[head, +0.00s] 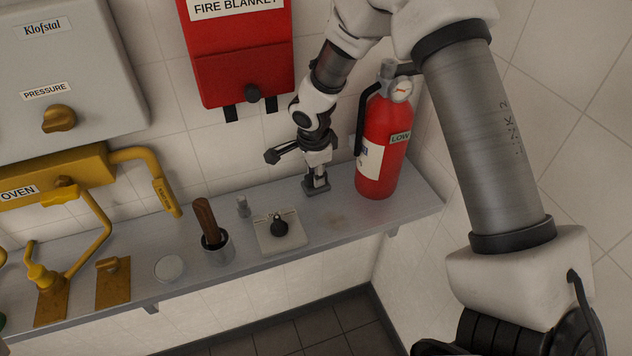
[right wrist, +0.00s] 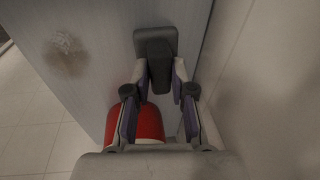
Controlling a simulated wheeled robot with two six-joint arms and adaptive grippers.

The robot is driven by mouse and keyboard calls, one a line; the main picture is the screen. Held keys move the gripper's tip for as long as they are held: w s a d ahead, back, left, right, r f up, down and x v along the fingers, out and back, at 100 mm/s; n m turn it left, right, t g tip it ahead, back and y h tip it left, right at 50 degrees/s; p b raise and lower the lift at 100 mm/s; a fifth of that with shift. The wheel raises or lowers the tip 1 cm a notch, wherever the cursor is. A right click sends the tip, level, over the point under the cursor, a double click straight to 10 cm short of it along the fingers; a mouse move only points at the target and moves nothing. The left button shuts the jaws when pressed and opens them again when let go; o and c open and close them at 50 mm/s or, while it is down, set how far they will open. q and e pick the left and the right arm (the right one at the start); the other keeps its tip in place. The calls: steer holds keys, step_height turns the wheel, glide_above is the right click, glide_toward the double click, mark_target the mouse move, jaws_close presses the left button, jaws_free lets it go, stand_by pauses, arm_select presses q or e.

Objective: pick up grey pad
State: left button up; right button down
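The grey pad (head: 316,189) lies on the metal shelf, left of the fire extinguisher. In the right wrist view it is a dark grey rounded plate (right wrist: 168,35) with a block-shaped upright handle (right wrist: 159,68). My right gripper (head: 318,168) is above the pad, pointing down at it. In the right wrist view its fingers (right wrist: 159,72) are spread, one on each side of the handle. Whether they touch the handle is hard to tell. My left gripper is not in view.
A red fire extinguisher (head: 377,150) stands close to the right gripper. The metal shelf (head: 343,222) also holds a square plate with a black knob (head: 279,228), a cup with a wooden handle (head: 216,250) and a round white disc (head: 169,269). A fire blanket box (head: 240,70) hangs above.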

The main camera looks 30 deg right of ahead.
steer(key=shift+s+b, duration=0.1)
steer(key=shift+b, duration=0.35)
steer(key=shift+r+b, duration=0.3)
steer(key=shift+r, duration=0.1)
step_height(320, 180, up, 6)
steer(key=shift+s+f+b, duration=0.1)
steer(key=shift+f+b, duration=0.05)
steer(key=shift+b, duration=0.6)
steer(key=s+a+b, duration=0.1)
steer(key=s+a, duration=0.1)
steer(key=s, duration=0.7)
steer(key=s+a+b, duration=0.1)
steer(key=s+a, duration=0.1)
steer(key=s, duration=0.8)
steer(key=shift+a+r, duration=0.2)
steer(key=shift+a, duration=0.1)
